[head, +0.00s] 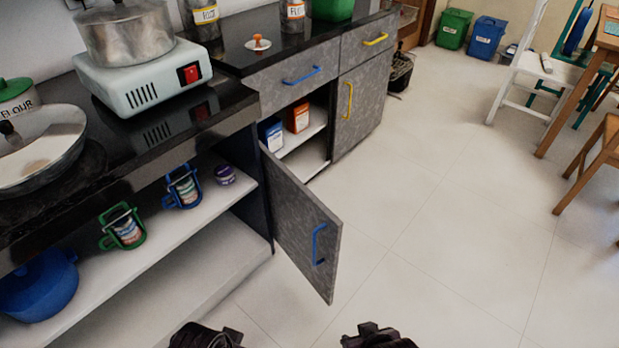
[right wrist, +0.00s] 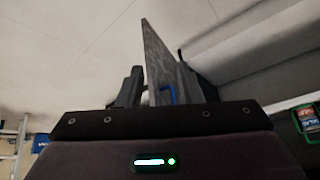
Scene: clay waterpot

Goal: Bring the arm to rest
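My right gripper (right wrist: 168,90) is open in the right wrist view, its two dark fingers apart with nothing held between them. The grey cabinet door (right wrist: 168,55) with a blue handle shows beyond and between the fingers. In the head view, a dark part of my right arm (head: 378,338) shows at the bottom edge, below the swung-open cabinet door (head: 305,225). A dark part of my left arm (head: 205,337) shows at the bottom edge, left of it. The left fingers cannot be made out. No clay waterpot is visible.
The open door sticks out over the floor. The black counter (head: 160,120) carries a white hotplate (head: 145,80) with a steel pot (head: 125,32) and a pan (head: 40,150). A wooden table and chair (head: 600,160) stand at right. The pale floor (head: 450,230) between is clear.

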